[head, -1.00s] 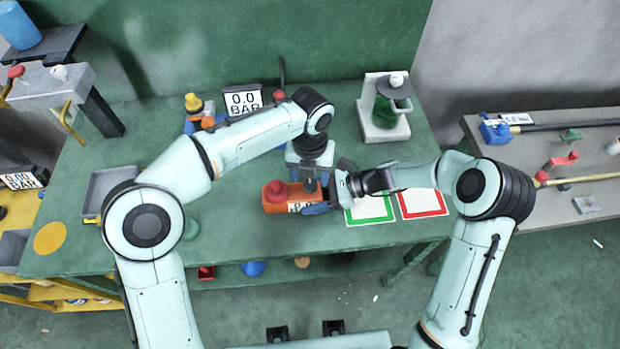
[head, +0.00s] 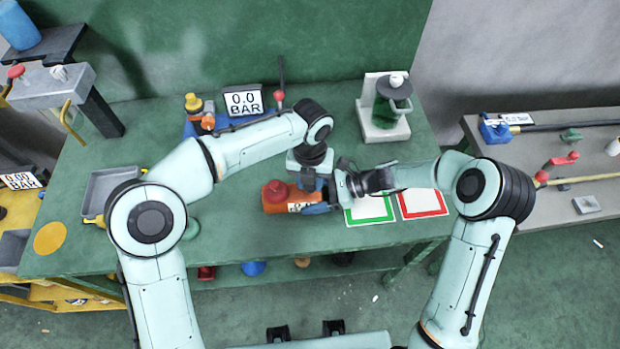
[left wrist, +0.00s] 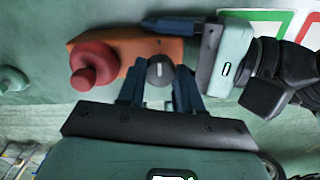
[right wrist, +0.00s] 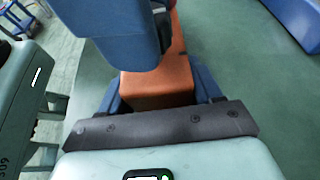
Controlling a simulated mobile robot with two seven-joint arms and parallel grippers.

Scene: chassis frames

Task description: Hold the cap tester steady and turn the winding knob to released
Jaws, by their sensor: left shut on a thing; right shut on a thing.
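The cap tester is an orange block (head: 276,207) with a red round cap (left wrist: 93,66) on its left end. It lies on the green bench, and a white label on its near side is partly covered. A dark grey winding knob (left wrist: 160,71) with a short white mark sits on its top. My left gripper (left wrist: 160,84) reaches down from above and is shut on this knob, its blue fingers on either side. My right gripper (right wrist: 160,92) comes from the right and is shut on the orange block's right end. In the right wrist view, a blue left finger hides part of the block.
Just right of the tester lie a green-framed card (head: 370,221) and a red-framed card (head: 443,203). A "0.0 BAR" display (head: 243,103) and a stand with a green vessel (head: 393,88) are behind. A grey tray (head: 105,185) is left. The front of the bench is mostly free.

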